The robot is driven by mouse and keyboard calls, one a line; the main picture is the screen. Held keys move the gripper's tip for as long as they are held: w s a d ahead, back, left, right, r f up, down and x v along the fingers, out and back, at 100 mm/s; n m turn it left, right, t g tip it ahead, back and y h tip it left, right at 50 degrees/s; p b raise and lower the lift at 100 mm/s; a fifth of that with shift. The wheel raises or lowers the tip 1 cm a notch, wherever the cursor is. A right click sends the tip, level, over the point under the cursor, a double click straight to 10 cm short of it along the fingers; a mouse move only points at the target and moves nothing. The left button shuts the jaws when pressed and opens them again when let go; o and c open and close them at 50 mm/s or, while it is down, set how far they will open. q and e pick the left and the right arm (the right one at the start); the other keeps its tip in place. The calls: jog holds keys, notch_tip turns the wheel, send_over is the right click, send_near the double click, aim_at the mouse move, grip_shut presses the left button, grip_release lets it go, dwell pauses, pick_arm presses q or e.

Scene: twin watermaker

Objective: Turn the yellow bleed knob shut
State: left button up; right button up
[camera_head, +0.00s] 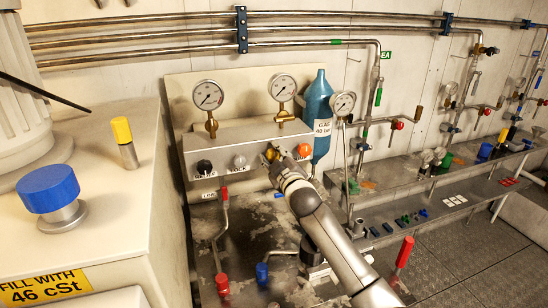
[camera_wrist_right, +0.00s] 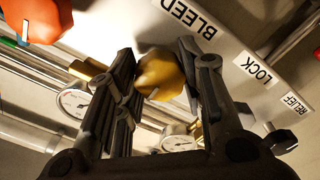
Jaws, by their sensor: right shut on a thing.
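The yellow bleed knob (camera_wrist_right: 162,76) sits between the two fingers of my right gripper (camera_wrist_right: 160,78) in the right wrist view, under the label BLEED (camera_wrist_right: 188,16). The fingers are shut on it from both sides. In the head view the yellow knob (camera_head: 271,153) shows only partly, at the front of the grey manifold block (camera_head: 235,142), with my right gripper (camera_head: 279,165) over it. How far the knob is turned cannot be told. My left gripper is not in view.
Gauges (camera_head: 208,95) rise above. A blue bottle (camera_head: 318,100) stands behind. Red-handled levers (camera_head: 221,283) are below.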

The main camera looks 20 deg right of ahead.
jog(key=shift+f, duration=0.15)
jog(key=o, duration=1)
jog(key=shift+o, duration=0.2)
jog(key=s, duration=1.2)
jog(key=shift+d, duration=0.2)
